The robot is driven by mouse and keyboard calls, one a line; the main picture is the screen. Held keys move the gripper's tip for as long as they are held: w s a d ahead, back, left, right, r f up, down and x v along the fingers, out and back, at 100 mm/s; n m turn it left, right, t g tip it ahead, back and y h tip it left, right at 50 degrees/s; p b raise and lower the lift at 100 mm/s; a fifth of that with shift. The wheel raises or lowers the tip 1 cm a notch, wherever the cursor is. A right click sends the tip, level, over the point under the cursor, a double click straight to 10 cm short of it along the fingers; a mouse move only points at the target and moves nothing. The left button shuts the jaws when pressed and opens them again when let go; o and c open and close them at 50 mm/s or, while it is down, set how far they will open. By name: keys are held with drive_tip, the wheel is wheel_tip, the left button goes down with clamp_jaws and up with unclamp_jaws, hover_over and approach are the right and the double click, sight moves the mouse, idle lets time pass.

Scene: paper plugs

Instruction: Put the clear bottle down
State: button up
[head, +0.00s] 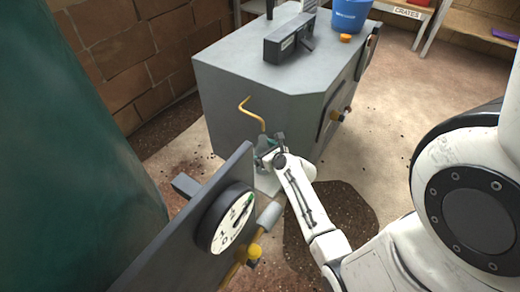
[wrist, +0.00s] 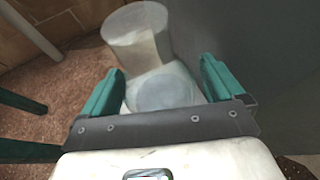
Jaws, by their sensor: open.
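My gripper (wrist: 162,70) is open in the wrist view, its two teal fingers spread wide apart. A pale, see-through cylinder (wrist: 138,38), which looks like the clear bottle, shows just beyond the fingertips, left of centre. A pale round shape (wrist: 163,90) lies between the fingers; I cannot tell whether it is part of the bottle or what is under it. In the head view my gripper (head: 268,151) is low beside the grey cabinet. A pale block-like surface (head: 268,183) shows under it, and the bottle cannot be made out there.
The grey cabinet (head: 225,105) stands close beyond my gripper, with a bent yellow rod (head: 257,116) near it. A grey panel with a dial (head: 226,219) is close in front. A large green body (head: 70,170) fills the left. Open floor (head: 400,120) lies to the right.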

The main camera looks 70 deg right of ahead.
drive_tip(key=p+v, duration=0.3)
drive_tip(key=v, duration=0.8)
drive_tip(key=shift+s+r, duration=0.15)
drive_tip(key=shift+s, duration=0.05)
